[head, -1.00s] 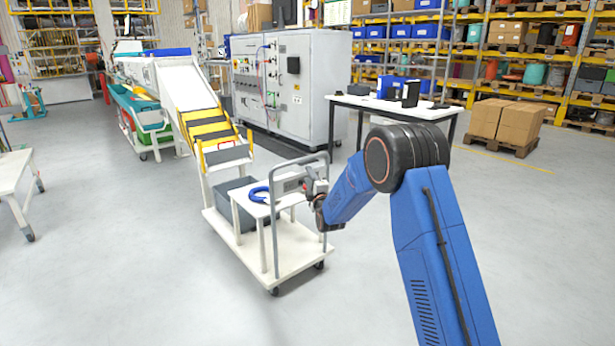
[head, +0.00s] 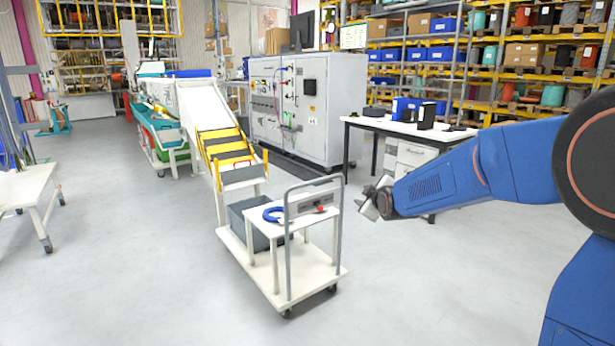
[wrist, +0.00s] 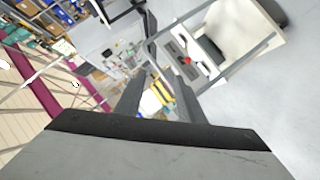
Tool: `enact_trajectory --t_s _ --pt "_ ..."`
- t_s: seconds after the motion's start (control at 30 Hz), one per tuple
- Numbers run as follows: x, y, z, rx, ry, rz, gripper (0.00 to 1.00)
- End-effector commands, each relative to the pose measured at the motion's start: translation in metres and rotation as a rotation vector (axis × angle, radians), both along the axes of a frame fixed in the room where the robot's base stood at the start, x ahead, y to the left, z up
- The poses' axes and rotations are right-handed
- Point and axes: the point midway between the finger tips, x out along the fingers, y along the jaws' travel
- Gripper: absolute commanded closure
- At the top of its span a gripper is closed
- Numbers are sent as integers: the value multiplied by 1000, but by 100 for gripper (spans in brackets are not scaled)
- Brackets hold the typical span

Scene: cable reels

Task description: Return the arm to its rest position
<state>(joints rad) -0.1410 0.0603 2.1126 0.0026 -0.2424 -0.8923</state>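My arm reaches in from the right in the head view. My gripper (head: 368,204) is raised to the right of a white cart and well clear of it. In the wrist view my gripper (wrist: 150,75) shows two dark fingers standing apart, with nothing seen between them but the distant background. The cart (head: 270,283) carries a small white table (head: 290,228) with a blue ring (head: 273,214) and a grey device (head: 312,206) on it. A grey bin (head: 246,212) stands beneath, partly hidden.
A white ramp with yellow-edged steps (head: 226,150) ends behind the cart. A dark-legged table (head: 400,127) with boxes stands behind my gripper. A grey cabinet (head: 330,110) is farther back. A white table (head: 25,187) is at left. The floor (head: 140,270) in front is clear.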

Motion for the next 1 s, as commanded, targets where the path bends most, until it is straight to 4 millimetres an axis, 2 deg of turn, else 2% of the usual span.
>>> enact_trajectory --t_s 0.03,0.17,0.47,0.77,1.0 --pt "-18 -7 5 25 29 -17 64" --pt "-63 -23 8 95 116 -67 64" --pt "-176 -54 3 250 314 -206 64" --pt "-296 -79 -16 394 499 -377 64" --pt "-396 -93 -40 499 637 -534 64"
